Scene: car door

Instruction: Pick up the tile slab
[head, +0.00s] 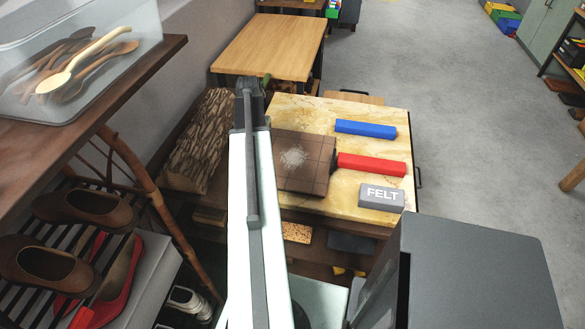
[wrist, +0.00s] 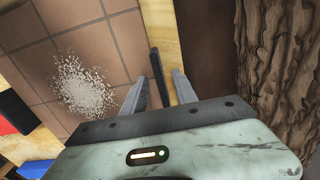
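The tile slab (head: 309,178) is a brown square with grout lines and a patch of pale grains on it. It lies flat on the yellowish stone-like tabletop (head: 376,108), and my arm covers its left side in the head view. The slab also fills the upper left of the wrist view (wrist: 118,40). My gripper (wrist: 160,74) is open at the slab's edge. One finger shows over the slab side, the other over the dark brown strip beyond the tabletop edge. A thin dark bar (wrist: 158,72) shows between the fingers; I cannot tell what it is. Contact is unclear.
A red block (head: 371,165) touches or nearly touches the slab's right side. Shoe racks are at left.

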